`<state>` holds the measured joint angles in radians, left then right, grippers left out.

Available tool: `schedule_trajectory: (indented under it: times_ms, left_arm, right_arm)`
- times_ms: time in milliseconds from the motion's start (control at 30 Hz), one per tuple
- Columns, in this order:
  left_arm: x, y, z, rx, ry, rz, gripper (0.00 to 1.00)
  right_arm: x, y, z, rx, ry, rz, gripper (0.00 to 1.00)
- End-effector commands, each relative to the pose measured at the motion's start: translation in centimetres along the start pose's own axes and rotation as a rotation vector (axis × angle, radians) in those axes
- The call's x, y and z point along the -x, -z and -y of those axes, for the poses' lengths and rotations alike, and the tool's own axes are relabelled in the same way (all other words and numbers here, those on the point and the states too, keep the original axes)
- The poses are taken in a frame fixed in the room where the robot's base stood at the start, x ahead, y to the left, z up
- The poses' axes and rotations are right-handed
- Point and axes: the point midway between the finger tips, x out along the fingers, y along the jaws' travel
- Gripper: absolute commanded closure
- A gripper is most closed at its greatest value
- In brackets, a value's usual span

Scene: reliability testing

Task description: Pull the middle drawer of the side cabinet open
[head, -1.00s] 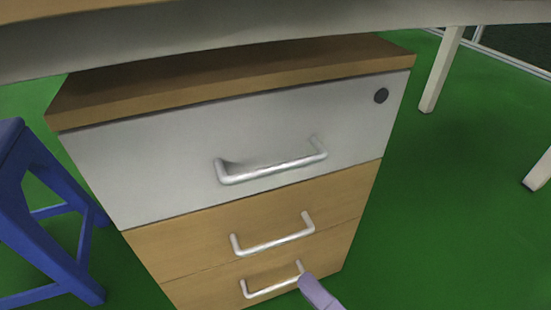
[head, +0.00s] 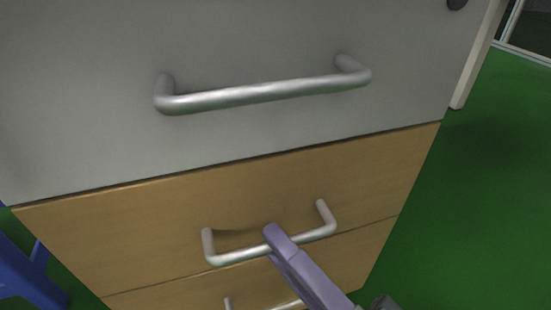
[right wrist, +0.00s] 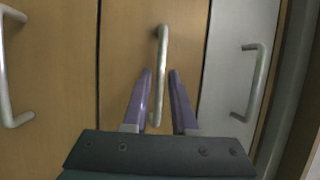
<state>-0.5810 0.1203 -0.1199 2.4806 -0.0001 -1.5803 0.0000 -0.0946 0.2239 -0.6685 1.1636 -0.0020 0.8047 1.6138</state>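The side cabinet has a grey top drawer (head: 250,140) above a wood-coloured middle drawer (head: 130,235). The middle drawer looks shut, and its silver bar handle (head: 228,258) shows in both views. My right gripper (head: 272,235) is at this handle, with one purple finger crossing in front of the bar in the head view. In the right wrist view, the two fingers (right wrist: 160,75) stand apart on either side of the handle (right wrist: 162,50). Small gaps show beside the bar, so the gripper is open around it. My left gripper is not in view.
The top drawer's larger handle (head: 262,93) juts out above my right gripper. The bottom drawer (head: 340,270) is just below, its handle partly cut off. A blue stool (head: 30,275) stands at the left. Green floor (head: 490,200) is clear at the right.

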Motion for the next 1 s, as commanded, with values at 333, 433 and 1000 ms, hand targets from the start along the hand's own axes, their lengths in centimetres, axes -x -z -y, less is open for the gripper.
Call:
schedule_trajectory:
  times_ms: [333,433,1000]
  left_arm:
    - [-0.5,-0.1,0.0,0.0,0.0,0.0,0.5]
    - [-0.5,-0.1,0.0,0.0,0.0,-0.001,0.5]
    - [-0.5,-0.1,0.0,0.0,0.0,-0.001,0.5]
  right_arm:
    - [-1.7,0.0,0.0,0.0,-0.001,-0.001,0.74]
    - [-1.7,0.0,0.0,0.0,-0.001,-0.001,0.74]
    - [-1.7,0.0,0.0,0.0,0.0,0.0,1.0]
